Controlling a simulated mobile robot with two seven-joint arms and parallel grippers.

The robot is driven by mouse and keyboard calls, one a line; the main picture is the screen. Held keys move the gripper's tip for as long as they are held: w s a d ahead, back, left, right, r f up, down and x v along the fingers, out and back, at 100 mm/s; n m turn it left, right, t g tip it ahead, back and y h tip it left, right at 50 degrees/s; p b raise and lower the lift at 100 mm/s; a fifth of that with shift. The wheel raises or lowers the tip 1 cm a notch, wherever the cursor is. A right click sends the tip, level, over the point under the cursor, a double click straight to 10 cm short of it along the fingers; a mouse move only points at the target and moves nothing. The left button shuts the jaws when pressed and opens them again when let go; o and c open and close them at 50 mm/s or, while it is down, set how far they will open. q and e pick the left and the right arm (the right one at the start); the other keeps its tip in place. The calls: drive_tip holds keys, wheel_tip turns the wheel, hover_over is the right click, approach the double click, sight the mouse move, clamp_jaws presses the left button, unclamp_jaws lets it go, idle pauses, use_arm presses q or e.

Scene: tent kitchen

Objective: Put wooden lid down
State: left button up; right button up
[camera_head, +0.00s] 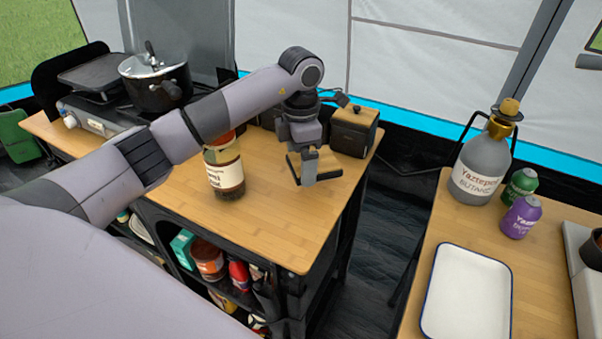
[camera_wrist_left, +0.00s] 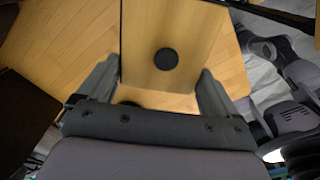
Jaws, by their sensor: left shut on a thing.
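My left gripper (camera_head: 303,167) is over the right part of the wooden table (camera_head: 270,235). It is shut on the wooden lid (camera_head: 325,163), a flat light-wood piece with a dark edge. In the left wrist view the lid (camera_wrist_left: 185,30) sits between the two fingers (camera_wrist_left: 160,88), with a round black knob on its face. I cannot tell whether the lid touches the table. My right gripper is not in view.
A dark box with a wooden top (camera_head: 354,131) stands just behind the lid. A labelled jar (camera_head: 226,172) stands to its left. A pot (camera_head: 155,85) sits on a stove at the back left. The table's front right is clear. A second table with a white tray (camera_head: 467,295) is at right.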

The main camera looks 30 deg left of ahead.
sight(301, 188)
use_arm(q)
wheel_tip(301, 188, down, 5)
drive_tip(key=shift+r, duration=0.2)
drive_tip(key=shift+f, duration=0.2)
drive_tip(key=o, duration=0.7)
drive_tip(key=shift+r, duration=0.25)
wheel_tip(301, 188, up, 12)
drive_tip(key=shift+b, duration=0.55)
